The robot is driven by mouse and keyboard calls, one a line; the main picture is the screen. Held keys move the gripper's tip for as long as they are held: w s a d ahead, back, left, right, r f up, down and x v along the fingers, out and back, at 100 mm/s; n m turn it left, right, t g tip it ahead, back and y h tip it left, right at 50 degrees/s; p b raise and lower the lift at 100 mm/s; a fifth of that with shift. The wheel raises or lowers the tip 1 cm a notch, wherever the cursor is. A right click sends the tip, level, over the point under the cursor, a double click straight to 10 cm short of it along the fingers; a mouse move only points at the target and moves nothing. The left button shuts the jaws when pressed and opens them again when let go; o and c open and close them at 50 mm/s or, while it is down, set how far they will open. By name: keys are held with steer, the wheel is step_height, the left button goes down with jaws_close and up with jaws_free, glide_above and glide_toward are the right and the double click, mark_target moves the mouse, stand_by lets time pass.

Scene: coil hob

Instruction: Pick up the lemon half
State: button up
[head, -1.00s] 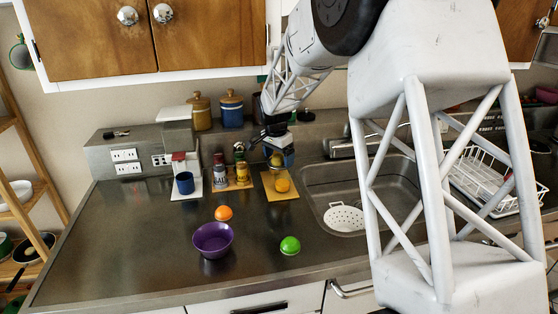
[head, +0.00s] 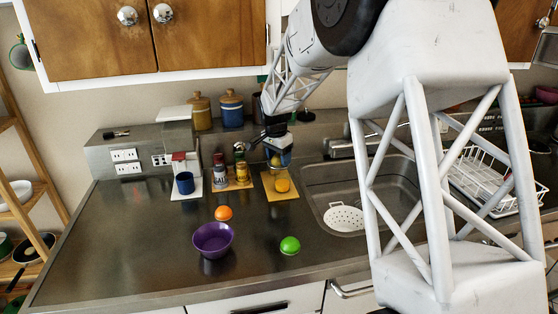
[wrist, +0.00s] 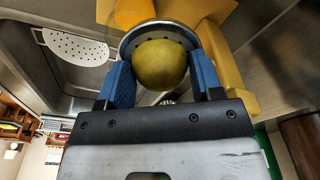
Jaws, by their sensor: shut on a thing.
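My gripper (wrist: 163,85) has its two blue fingers on either side of a rounded yellow-green piece, which looks like the lemon half (wrist: 159,65). A round metal rim with small holes (wrist: 131,43) shows right behind it; I cannot tell how the two touch. In the head view my gripper (head: 279,157) is above the yellow board (head: 291,194), with a yellow bit of the lemon half (head: 275,161) showing at its fingers. A yellow-orange fruit (head: 282,185) sits on the board below; it also shows in the wrist view (wrist: 133,12).
The sink (head: 313,184) with a white perforated disc (head: 344,218) lies right of the board. Shakers (head: 219,172) and a blue mug (head: 184,183) stand left. A purple bowl (head: 212,239), orange (head: 223,213) and green fruit (head: 290,245) sit in front. The left counter is clear.

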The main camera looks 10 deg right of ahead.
mark_target(279, 155)
steer(key=shift+r, duration=0.2)
steer(key=shift+c, duration=0.4)
steer(key=shift+r, duration=0.6)
step_height(279, 155, up, 2)
steer(key=shift+r, duration=0.1)
steer(key=s+r, duration=0.1)
steer(key=s, duration=1.5)
steer(key=shift+a+r, duration=0.1)
steer(key=shift+a, duration=0.15)
stand_by(0.7)
steer(key=s+a+f, duration=0.2)
steer(key=s+a, duration=0.2)
steer(key=a, duration=0.6)
steer(key=s+a+f, duration=0.2)
steer(key=s+a, duration=0.2)
steer(key=a, duration=0.7)
steer(key=shift+s+a+f, duration=0.2)
steer(key=shift+s+f, duration=0.1)
steer(key=shift+s, duration=0.1)
